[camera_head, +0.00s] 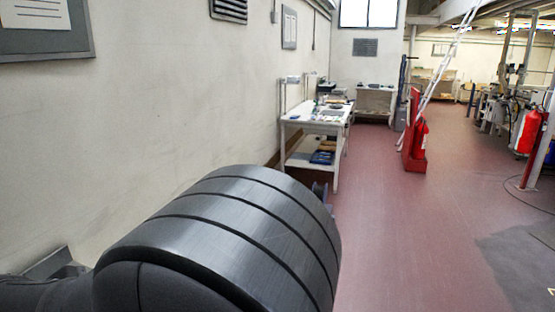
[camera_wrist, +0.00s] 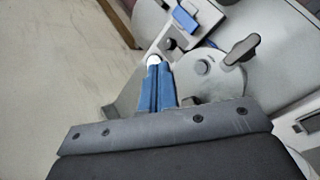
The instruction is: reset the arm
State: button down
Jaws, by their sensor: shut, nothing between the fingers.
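My gripper (camera_wrist: 159,68) shows in the wrist view, its two blue fingers side by side with no visible gap. It is shut and empty. A small white round part (camera_wrist: 153,60) shows at its tips; I cannot tell whether it touches them. In the head view my own dark ribbed arm link fills the lower left, and my gripper is not visible there.
In the wrist view a grey round plate (camera_wrist: 205,88) with a black lever (camera_wrist: 242,49) lies close right of the fingers. In the head view a pale wall (camera_head: 170,110) runs along the left. A workbench (camera_head: 318,122) and a red extinguisher stand (camera_head: 412,140) are farther off; the red floor (camera_head: 390,235) between is clear.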

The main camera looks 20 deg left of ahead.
dwell(0.4)
notch_tip(320, 180, down, 5)
jog(key=shift+d+f, duration=0.15)
notch_tip(320, 180, up, 5)
jog(key=w+d+f+m+g+h, duration=0.2)
jog(key=w+d+m+g+h, duration=0.15)
jog(key=w+d+m, duration=1.8)
jog(key=w+d+f+m+g+h, duration=0.1)
jog(key=w+d+m, duration=0.15)
jog(key=d, duration=0.85)
jog(key=w+d+m, duration=0.1)
jog(key=d+m, duration=0.2)
jog(key=d, duration=0.9)
jog(key=s+d+m, duration=0.3)
jog(key=d+m, duration=0.2)
jog(key=d, duration=0.3)
jog(key=s+d+f+m+g, duration=0.1)
jog(key=s+d+m, duration=0.2)
jog(key=d+m, duration=0.3)
jog(key=shift+s+d+f, duration=0.15)
jog(key=shift+s+d, duration=0.2)
jog(key=shift+d, duration=1.2)
